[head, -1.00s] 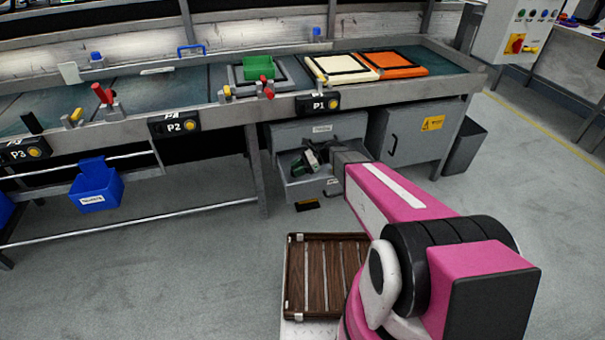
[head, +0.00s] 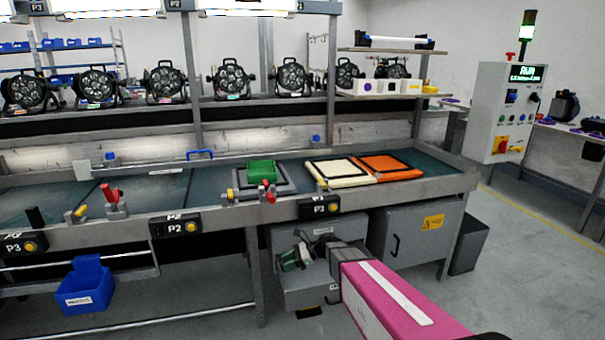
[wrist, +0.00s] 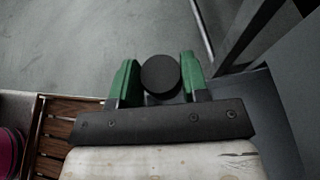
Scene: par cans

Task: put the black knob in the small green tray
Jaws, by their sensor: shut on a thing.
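The black knob (wrist: 161,76) is a dark round disc between the two green fingers of my gripper (wrist: 158,70) in the wrist view. My gripper is shut on it. In the head view my gripper (head: 296,257) is low, in front of the grey cabinet under the bench; the knob is too small to make out there. The small green tray (head: 262,171) stands on the bench, on a grey black-edged plate, above and left of my gripper. I cannot see inside the tray clearly.
The bench front rail (head: 225,208) lies between my gripper's height and the tray. Red and yellow clamps (head: 268,192) stand at the plate's front edge. A cream panel (head: 340,172) and an orange panel (head: 390,166) lie right of the tray. A blue bin (head: 86,287) hangs lower left.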

